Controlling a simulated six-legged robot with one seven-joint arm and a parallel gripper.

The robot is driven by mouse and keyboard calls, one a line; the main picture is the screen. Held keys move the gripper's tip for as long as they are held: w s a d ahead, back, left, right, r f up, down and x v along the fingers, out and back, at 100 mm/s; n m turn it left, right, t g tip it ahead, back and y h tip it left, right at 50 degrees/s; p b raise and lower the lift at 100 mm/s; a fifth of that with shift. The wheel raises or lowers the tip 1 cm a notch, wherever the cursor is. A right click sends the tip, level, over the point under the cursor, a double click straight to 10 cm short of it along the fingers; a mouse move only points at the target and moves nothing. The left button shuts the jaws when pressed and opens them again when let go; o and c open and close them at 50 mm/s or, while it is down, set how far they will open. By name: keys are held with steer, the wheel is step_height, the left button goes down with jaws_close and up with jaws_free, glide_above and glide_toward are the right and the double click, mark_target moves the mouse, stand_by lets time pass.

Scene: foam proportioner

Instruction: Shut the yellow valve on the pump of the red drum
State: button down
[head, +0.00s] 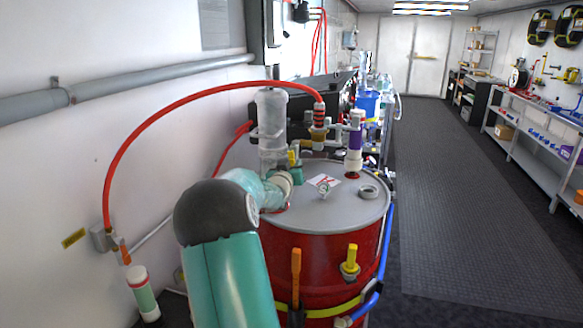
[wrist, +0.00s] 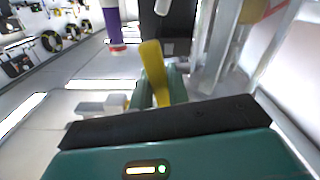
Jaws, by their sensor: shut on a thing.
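The red drum (head: 318,262) stands in the middle of the head view, with a grey lid and a clear pump cylinder (head: 272,125) on top. The yellow valve handle (head: 292,157) shows as a small patch beside the pump, just above my gripper (head: 296,174). In the wrist view the yellow handle (wrist: 154,75) stands between the teal fingers of my gripper (wrist: 155,90), which are shut on it. My arm hides part of the pump's base and most of the gripper in the head view. The handle's angle to its pipe is hard to tell.
A red hose (head: 180,108) arches from the wall to the pump top. A purple-and-white cylinder (head: 355,142) stands behind the lid. An orange handle (head: 296,270) and another yellow handle (head: 350,260) are on the drum's front. The aisle floor (head: 450,200) at right is clear.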

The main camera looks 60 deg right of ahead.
steer(key=n, duration=0.3)
steer(key=s+n, duration=0.1)
steer(key=shift+s+r+n, duration=0.1)
steer(key=shift+r+n, duration=0.2)
steer(key=n, duration=0.2)
steer(key=shift+s+d+r+n, duration=0.1)
steer(key=shift+s+r+n, duration=0.2)
steer(key=shift+n, duration=0.1)
steer(key=shift+s+r+n, duration=0.15)
steer(key=shift+r+n, duration=0.15)
steer(key=shift+n, duration=0.75)
steer(key=shift+s+r+n, duration=0.15)
steer(key=shift+r+n, duration=0.2)
steer(key=shift+n, duration=0.75)
steer(key=shift+s+r+n, duration=0.15)
steer(key=shift+r+n, duration=0.15)
steer(key=shift+n, duration=0.75)
steer(key=shift+d, duration=0.1)
steer(key=c, duration=1.6)
jaws_free()
steer(key=shift+r, duration=0.1)
